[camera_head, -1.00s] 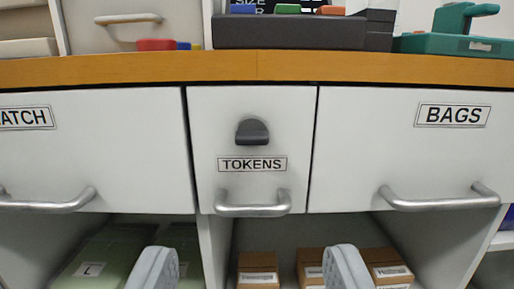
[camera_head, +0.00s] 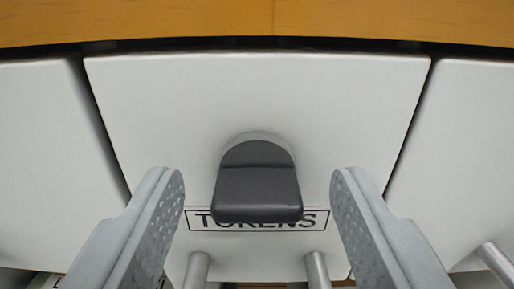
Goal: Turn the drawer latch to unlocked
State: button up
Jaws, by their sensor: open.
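The drawer latch (camera_head: 257,185) is a dark grey knob with a wide, blocky grip on a pale round base. It sits on the white front of the TOKENS drawer (camera_head: 140,105), in the middle of the view, and hides part of the TOKENS label (camera_head: 315,219). My gripper (camera_head: 257,190) is open. Its left finger is to the left of the latch and its right finger to the right, with a clear gap on each side in the picture. Nothing is between the fingers except the latch. I see no lock marking on the drawer front.
A wooden counter edge (camera_head: 200,20) runs across the top, above the drawer. The TOKENS drawer's metal handle (camera_head: 318,270) shows below the label, partly cut off. White drawer fronts flank it on both sides, with another metal handle (camera_head: 497,262) at the lower right.

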jog(key=shift+w, duration=0.35)
jog(key=shift+c, duration=0.2)
jog(key=c, duration=0.9)
jog(key=shift+c, duration=0.2)
